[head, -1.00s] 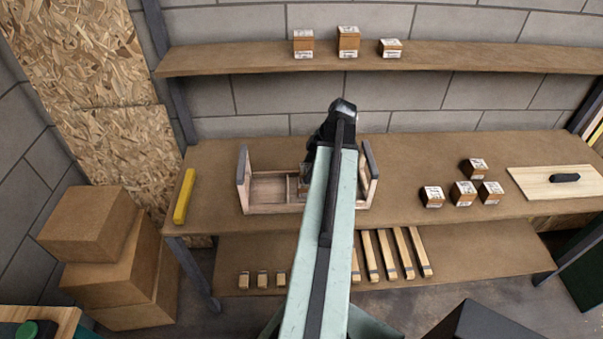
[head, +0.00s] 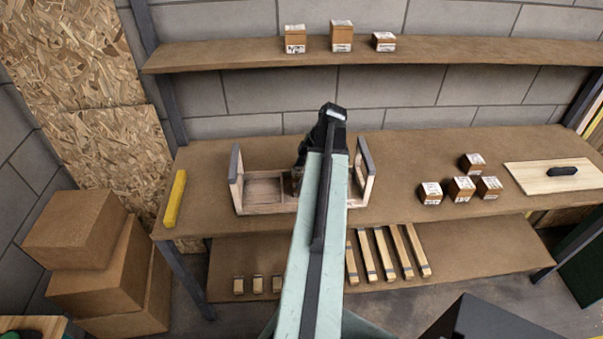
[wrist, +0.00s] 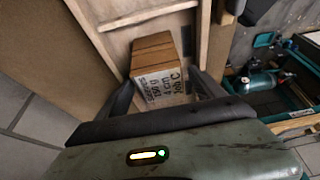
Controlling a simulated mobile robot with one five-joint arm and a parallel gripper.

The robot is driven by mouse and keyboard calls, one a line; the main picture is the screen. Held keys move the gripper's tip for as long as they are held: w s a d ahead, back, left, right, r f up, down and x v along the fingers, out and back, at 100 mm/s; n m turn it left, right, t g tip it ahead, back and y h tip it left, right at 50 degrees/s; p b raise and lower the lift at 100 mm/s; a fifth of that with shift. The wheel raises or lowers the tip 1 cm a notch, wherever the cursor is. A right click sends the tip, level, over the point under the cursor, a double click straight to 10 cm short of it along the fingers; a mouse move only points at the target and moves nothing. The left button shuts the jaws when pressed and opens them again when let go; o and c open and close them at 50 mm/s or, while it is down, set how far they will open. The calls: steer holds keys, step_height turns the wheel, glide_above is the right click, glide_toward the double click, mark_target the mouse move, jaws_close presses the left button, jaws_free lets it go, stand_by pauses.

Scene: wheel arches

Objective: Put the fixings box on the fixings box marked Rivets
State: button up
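A brown fixings box (wrist: 153,52) with a printed white label sits in a wooden tray in the wrist view, between the fingers of my gripper (wrist: 165,82). The fingers are spread, one each side of it; I see a gap on the right and cannot tell whether the left finger touches. In the head view my arm covers the tray's middle and hides this box. The tray (head: 264,210) stands on the workbench. Several similar labelled boxes (head: 461,188) stand at the right of the bench. Their labels are too small to read, so I cannot tell which says Rivets.
Three boxes (head: 341,37) stand on the upper shelf (head: 460,53). A yellow bar (head: 175,198) lies at the bench's left end, a board with a black handle (head: 530,178) at its right. Wooden strips (head: 397,252) lie on the lower shelf. Cartons (head: 75,230) are stacked at left.

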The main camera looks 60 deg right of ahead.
steer(key=p+v, duration=1.1)
steer(key=v, duration=0.1)
steer(key=shift+r, duration=0.2)
